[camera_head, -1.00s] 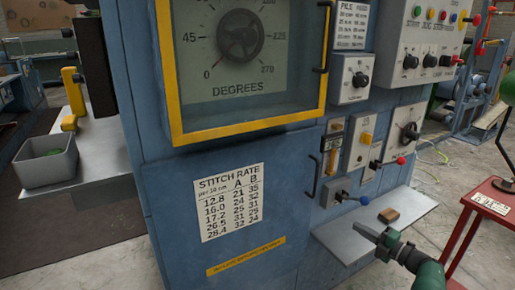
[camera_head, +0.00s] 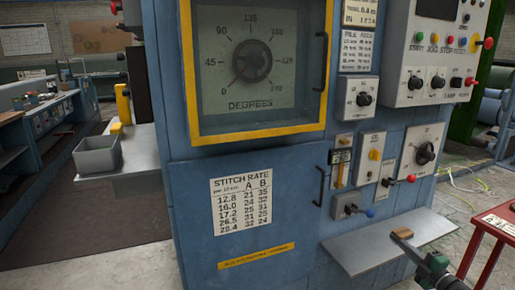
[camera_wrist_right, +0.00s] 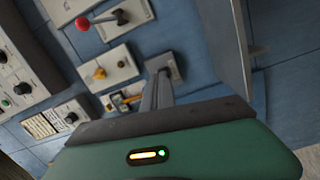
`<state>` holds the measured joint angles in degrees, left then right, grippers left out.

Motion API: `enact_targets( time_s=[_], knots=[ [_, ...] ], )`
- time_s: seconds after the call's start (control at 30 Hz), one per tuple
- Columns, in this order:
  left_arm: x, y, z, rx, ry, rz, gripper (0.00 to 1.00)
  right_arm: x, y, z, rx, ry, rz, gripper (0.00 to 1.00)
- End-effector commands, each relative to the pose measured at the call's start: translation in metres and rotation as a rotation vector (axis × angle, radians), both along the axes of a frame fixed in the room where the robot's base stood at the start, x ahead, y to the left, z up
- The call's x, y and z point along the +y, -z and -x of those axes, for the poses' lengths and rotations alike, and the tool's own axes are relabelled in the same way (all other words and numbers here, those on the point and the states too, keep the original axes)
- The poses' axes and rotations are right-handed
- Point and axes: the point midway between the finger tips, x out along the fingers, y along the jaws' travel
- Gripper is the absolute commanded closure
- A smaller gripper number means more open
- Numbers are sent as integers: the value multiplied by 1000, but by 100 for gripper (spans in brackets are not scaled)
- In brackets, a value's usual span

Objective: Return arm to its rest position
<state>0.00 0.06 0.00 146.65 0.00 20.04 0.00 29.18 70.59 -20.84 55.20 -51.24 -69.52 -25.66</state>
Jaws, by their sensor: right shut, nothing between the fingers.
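My right gripper (camera_head: 422,262) shows at the bottom right of the head view, dark grey with a green wrist. It is in front of the grey shelf (camera_head: 365,250) on the blue machine. In the right wrist view its narrow fingers (camera_wrist_right: 158,92) are together with nothing between them, pointing toward the machine's panel of switches. My left gripper is in neither view.
A red table (camera_head: 495,228) stands at right. A grey bin (camera_head: 97,158) sits at left. Floor between shelf and table looks narrow.

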Motion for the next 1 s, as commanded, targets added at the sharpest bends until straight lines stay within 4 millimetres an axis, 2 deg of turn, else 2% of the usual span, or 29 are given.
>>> enact_targets(
  time_s=[0.03,0.2,0.27,0.37,0.47,0.5,0.57,0.6,0.7,0.8,1.0],
  knots=[
    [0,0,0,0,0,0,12,-1,-11,-4,8,44,-37,100],
    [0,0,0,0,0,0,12,-5,-32,-10,76,237,-223,100],
    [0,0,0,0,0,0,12,0,-35,-7,117,311,-309,100],
    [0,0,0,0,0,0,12,19,-33,8,216,444,-484,100],
    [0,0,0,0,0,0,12,69,-13,49,398,598,-705,100],
    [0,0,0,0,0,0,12,95,1,73,486,657,-784,100],
    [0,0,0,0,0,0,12,130,20,112,611,732,-873,100],
    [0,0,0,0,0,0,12,153,31,138,690,775,-919,100],
    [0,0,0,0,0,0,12,200,55,201,862,867,-993,100],
    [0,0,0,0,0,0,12,235,72,256,1000,940,-1030,100],
    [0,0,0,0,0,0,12,282,93,351,1207,1059,-1050,100]
  ],
)
